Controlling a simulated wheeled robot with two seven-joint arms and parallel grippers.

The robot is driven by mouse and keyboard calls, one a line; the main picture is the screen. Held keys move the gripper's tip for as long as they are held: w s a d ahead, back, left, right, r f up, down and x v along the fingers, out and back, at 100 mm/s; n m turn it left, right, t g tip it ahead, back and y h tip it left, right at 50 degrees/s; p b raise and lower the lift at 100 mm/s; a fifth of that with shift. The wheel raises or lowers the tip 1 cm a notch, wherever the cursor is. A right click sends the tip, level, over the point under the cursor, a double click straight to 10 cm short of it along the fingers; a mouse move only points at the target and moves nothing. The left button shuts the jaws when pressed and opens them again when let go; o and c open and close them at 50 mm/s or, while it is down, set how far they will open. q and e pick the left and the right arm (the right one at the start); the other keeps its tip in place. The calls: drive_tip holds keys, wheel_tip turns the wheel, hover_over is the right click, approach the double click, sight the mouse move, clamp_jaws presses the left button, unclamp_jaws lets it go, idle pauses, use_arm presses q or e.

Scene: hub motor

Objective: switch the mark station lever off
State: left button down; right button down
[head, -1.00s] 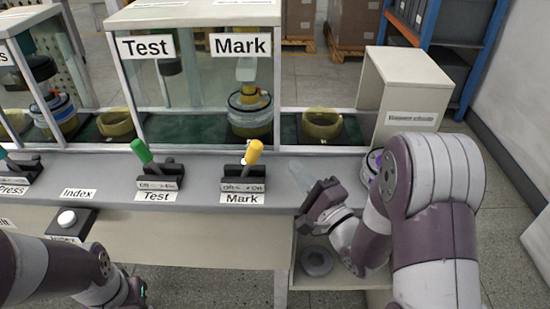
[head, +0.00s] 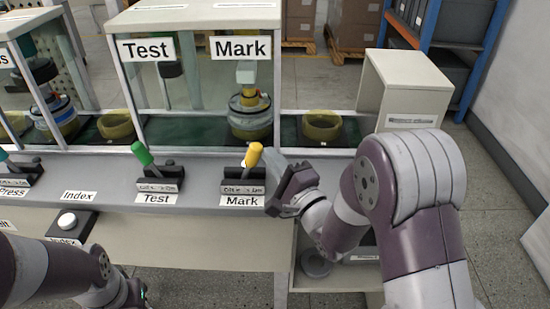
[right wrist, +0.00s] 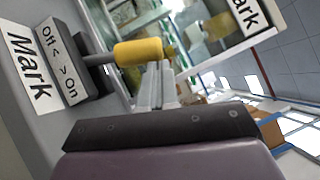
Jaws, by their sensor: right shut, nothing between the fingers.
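The Mark lever has a yellow handle (head: 254,154) that leans right, toward the On side of its dark base (head: 243,185). In the right wrist view the yellow handle (right wrist: 140,51) lies just beyond my fingers. My right gripper (head: 273,162) is shut and empty, close to the right side of the lever. Its fingers (right wrist: 156,82) point at the handle in the wrist view; I cannot tell whether they touch it. My left arm is at the lower left, with its fingers out of sight.
The green Test lever (head: 141,153) stands to the left on the same console ledge (head: 205,180). A glass-fronted Mark booth (head: 240,47) stands behind, holding a motor part (head: 250,112). A beige chute housing (head: 415,85) is at right.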

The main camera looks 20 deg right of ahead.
drive_tip(key=a+r+n+g+p, duration=0.1)
drive_tip(key=a+n+p, duration=0.1)
drive_tip(key=p, duration=0.1)
drive_tip(key=w+a+r+n+g+p, duration=0.1)
drive_tip(key=a+r+n+p, duration=0.1)
drive_tip(key=p, duration=0.2)
drive_tip(key=shift+g+p, duration=0.3)
drive_tip(key=shift+g, duration=0.1)
drive_tip(key=shift+w+a+n+g+h+p, duration=0.25)
drive_tip(key=shift+a+n+g+h+p, duration=0.25)
drive_tip(key=shift+a+n+p, duration=0.25)
drive_tip(key=shift+w+a+f, duration=0.15)
drive_tip(key=shift+a, duration=0.45)
